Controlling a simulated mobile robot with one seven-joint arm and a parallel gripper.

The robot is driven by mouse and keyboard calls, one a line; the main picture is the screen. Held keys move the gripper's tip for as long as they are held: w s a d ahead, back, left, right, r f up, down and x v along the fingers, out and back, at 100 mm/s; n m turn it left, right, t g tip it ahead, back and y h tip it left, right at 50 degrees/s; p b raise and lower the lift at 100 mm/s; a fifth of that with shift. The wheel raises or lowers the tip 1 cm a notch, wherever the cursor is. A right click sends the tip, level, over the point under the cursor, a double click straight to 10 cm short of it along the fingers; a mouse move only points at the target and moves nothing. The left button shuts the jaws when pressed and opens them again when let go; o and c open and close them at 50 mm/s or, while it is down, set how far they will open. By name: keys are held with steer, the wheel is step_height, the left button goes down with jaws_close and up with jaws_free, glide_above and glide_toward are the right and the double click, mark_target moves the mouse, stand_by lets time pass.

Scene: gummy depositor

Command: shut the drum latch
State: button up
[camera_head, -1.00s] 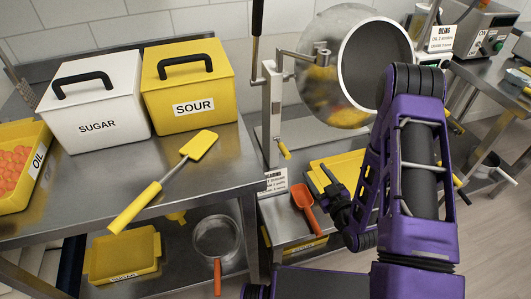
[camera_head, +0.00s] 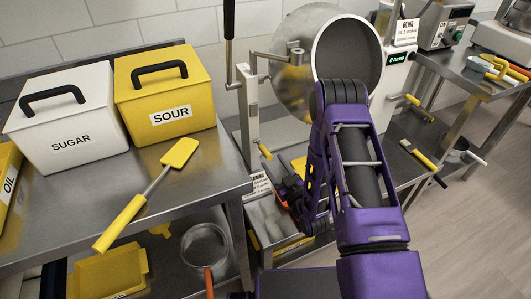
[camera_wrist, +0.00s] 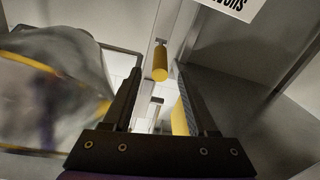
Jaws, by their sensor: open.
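The steel drum (camera_head: 295,85) has its wide open mouth facing right, above and behind my forearm in the head view. A short yellow handle (camera_head: 265,150), which looks like the latch handle, hangs low on the post left of the drum. My gripper (camera_head: 279,178) is just below and right of this handle, partly hidden by my arm. In the wrist view my gripper (camera_wrist: 159,78) is open and empty. A yellow handle (camera_wrist: 160,62) shows in the gap between its fingers, apparently beyond the tips. Whether the latch is open or shut I cannot tell.
The steel table (camera_head: 205,185) at left holds a white sugar box (camera_head: 70,135), a yellow sour box (camera_head: 170,98) and a yellow scraper (camera_head: 145,195). The upright post (camera_head: 249,120) stands close to my gripper. Open floor (camera_head: 470,220) lies at right.

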mark_target(265, 150)
steer(key=x, duration=0.6)
steer(key=shift+w+a, duration=0.15)
steer(key=shift+w, duration=0.15)
jaws_close()
stand_by(1.1)
